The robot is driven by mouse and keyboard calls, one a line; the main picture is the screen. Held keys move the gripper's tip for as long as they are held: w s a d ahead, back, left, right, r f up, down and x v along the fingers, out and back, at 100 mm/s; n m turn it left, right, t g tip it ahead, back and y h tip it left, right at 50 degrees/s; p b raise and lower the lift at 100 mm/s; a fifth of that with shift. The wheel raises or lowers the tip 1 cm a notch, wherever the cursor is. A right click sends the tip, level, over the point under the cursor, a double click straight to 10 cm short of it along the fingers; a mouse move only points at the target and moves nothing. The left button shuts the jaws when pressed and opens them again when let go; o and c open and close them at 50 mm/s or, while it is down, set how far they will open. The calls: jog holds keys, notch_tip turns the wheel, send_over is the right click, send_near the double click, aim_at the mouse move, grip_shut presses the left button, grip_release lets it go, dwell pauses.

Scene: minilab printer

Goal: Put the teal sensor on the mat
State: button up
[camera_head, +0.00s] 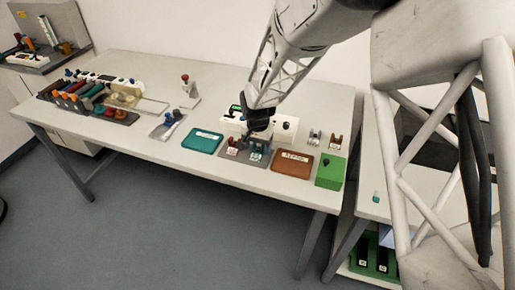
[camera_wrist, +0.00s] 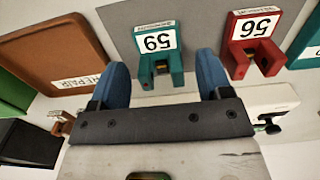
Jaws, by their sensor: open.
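The teal sensor (camera_wrist: 160,55), with a white label reading 59, shows in the wrist view over the grey mat (camera_wrist: 200,20). My gripper (camera_wrist: 163,65) is open, with one blue finger on each side of the teal sensor and a gap on both sides. In the head view my gripper (camera_head: 258,138) points down at the teal sensor (camera_head: 256,154), which is small and partly hidden there. The grey mat (camera_head: 243,157) lies near the table's front edge. A red sensor (camera_wrist: 252,40), labelled 56, stands beside the teal one; it also shows in the head view (camera_head: 232,147).
A brown tray (camera_head: 292,164) lies right of the mat, and a teal tray (camera_head: 202,141) lies left. A green box (camera_head: 330,171) stands at the right edge. White equipment (camera_head: 284,127) is behind my gripper. Two small parts (camera_head: 325,140) stand behind the brown tray.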

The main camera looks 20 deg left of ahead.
aim_at(259, 153)
notch_tip(259, 153, up, 11)
dwell(0.5)
dwell(0.8)
jog(key=s+d+r, duration=0.3)
jog(key=d+r, duration=0.2)
jog(key=d, duration=0.3)
jog(key=s+d+r+t, duration=0.1)
jog(key=s+d+r, duration=0.25)
jog(key=d, duration=0.55)
jog(key=s+d+r, duration=0.3)
jog(key=d+r, duration=0.2)
jog(key=d, duration=0.3)
jog(key=s+d+r+t, duration=0.1)
jog(key=s+d+r, duration=0.1)
jog(key=s+d, duration=1.5)
jog(key=s, duration=0.3)
jog(key=shift+s+t, duration=0.15)
jog(key=shift+t, duration=0.15)
